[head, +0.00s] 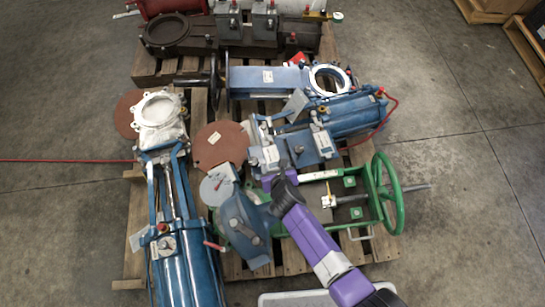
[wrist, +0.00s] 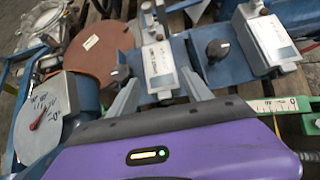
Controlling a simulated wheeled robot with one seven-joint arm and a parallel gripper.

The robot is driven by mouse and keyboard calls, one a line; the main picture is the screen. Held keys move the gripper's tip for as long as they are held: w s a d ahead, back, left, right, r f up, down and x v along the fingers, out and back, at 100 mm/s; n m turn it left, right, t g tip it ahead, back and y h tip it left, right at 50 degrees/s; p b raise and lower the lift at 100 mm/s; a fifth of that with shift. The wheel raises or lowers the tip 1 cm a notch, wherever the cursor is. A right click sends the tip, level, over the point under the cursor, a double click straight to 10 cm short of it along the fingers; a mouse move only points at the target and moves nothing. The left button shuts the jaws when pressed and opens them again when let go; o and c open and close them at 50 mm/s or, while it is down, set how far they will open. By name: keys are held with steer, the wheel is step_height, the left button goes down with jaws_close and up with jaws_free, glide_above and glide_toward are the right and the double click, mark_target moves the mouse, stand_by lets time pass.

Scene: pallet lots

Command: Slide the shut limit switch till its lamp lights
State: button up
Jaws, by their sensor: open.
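Two grey limit switch boxes with white labels sit on the blue plate of a valve actuator. One box (wrist: 158,57) is straight ahead of my gripper in the wrist view; the other (wrist: 268,38) is further right. In the head view they are the left box (head: 270,156) and the right box (head: 322,144). The labels are too small to read, so I cannot tell which is the shut switch. No lit lamp is discernible. My gripper (wrist: 158,80) is open, its fingers apart on either side of the left box's near end. I cannot tell whether they touch it.
A black knob (wrist: 217,48) stands between the boxes. A round dial gauge (wrist: 45,115) is at left and a brown disc (wrist: 100,48) behind. In the head view a green handwheel (head: 386,194) is at right and a long blue cylinder (head: 182,250) at left. Other valves crowd the pallet.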

mark_target(273, 160)
steer(key=shift+w+f+b, duration=0.4)
steer(key=shift+f, duration=0.1)
steer(key=b+x, duration=0.4)
steer(key=x, duration=0.1)
steer(key=shift+w+f, duration=0.2)
steer(key=shift+f, duration=0.05)
steer(key=shift+w+a+f+b, duration=0.1)
steer(key=shift+w+f+b, duration=0.2)
steer(key=shift+w+b, duration=0.2)
jaws_close()
